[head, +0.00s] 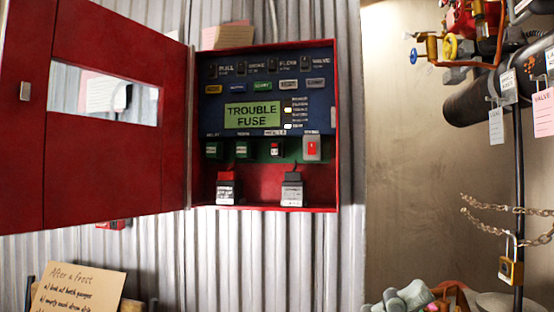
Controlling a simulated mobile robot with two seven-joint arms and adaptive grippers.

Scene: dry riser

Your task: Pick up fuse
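An open red alarm panel (336,120) hangs on the corrugated wall, and its green display (252,115) reads "TROUBLE FUSE". Below the display is a green strip (290,150) with several small parts, among them a small red-and-white part (274,149) and a red switch in a pale housing (312,147). I cannot tell whether any of these is the fuse; no loose fuse can be made out. Neither of my grippers is in view.
The red panel door (90,180) is swung open to the left. A handwritten card (78,290) stands at bottom left. At right are a dark pipe with tags (470,103), a chain with a brass padlock (511,269), and grey glove-like items (403,298) at the bottom.

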